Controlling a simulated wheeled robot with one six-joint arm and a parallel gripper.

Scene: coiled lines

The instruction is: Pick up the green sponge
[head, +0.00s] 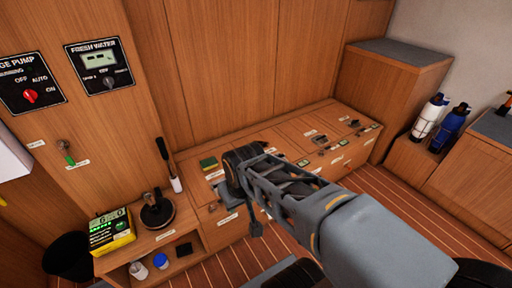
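A small green sponge (208,163) with a yellow lower part lies on the low wooden bench top (262,142), near its left end and back wall. My arm reaches in from the lower right, over the bench. My gripper (226,190) is at the arm's far end, just right of and nearer than the sponge in the picture. A gap shows between the sponge and the dark wrist. The fingers are small and partly hidden by my own arm, so their opening cannot be made out.
A black-handled brush (168,165) stands left of the sponge, beside a dark round object (157,210). A yellow-green box (111,231) sits farther left. Latches and labels line the bench to the right. White and blue bottles (430,115) stand at far right. Striped floor lies in front.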

